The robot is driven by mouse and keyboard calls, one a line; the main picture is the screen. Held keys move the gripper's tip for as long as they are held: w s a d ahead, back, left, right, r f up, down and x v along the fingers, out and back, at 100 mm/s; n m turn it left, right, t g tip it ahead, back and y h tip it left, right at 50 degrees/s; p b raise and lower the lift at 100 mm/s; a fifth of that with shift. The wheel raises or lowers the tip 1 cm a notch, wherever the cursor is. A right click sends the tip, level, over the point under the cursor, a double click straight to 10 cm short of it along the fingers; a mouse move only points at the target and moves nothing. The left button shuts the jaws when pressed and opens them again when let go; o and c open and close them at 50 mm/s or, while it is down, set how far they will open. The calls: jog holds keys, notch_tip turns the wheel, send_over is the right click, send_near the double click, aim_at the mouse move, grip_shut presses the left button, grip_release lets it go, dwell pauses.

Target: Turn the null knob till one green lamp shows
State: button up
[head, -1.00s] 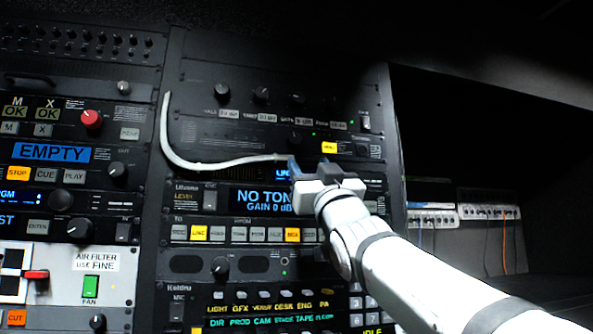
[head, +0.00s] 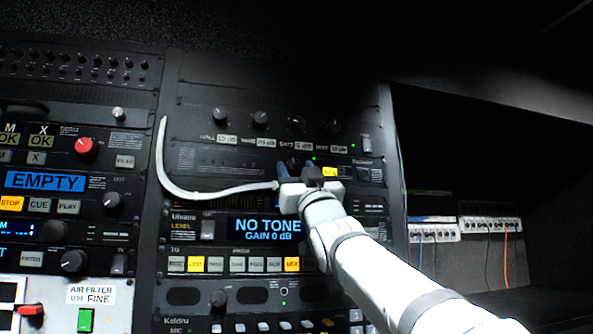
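My gripper (head: 297,170) is in front of the dark rack unit above the "NO TONE" display, its blue-tipped fingers apart and pointing at the panel. A dark round knob (head: 293,162) shows just behind and between the fingertips; I cannot tell whether they touch it. No readable label marks it as the null knob. A small green light (head: 313,158) glows just right of this knob. The lower part of this panel is hidden by my gripper.
A pale cable (head: 215,193) arcs across the rack from the upper left and ends beside my gripper. A row of several knobs (head: 260,118) lies above. The "NO TONE, GAIN 0 dB" display (head: 265,228) is below. A dark open bay lies to the right.

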jog(key=c, duration=0.9)
jog(key=shift+s+a+f+m+t+h+b, duration=0.1)
jog(key=shift+m+t+h+b, duration=0.2)
jog(key=shift+m+h+b, duration=0.25)
jog(key=shift+s+m+t+h+b, duration=0.1)
jog(key=shift+m+t+h+b, duration=0.2)
jog(key=shift+m+h+b, duration=0.25)
jog(key=shift+o, duration=0.2)
jog(key=m+h, duration=0.2)
jog(key=shift+a+m+t+b, duration=0.1)
jog(key=shift+m+t+b, duration=0.2)
jog(key=shift+m, duration=0.1)
jog(key=shift+r+m+h, duration=0.2)
jog(key=shift+m+h, duration=0.5)
jog(key=shift+h, duration=0.1)
jog(key=shift+w+m+h, duration=0.1)
jog(key=shift+m+h, duration=0.4)
jog(key=o, duration=1)
jog(key=shift+f, duration=0.1)
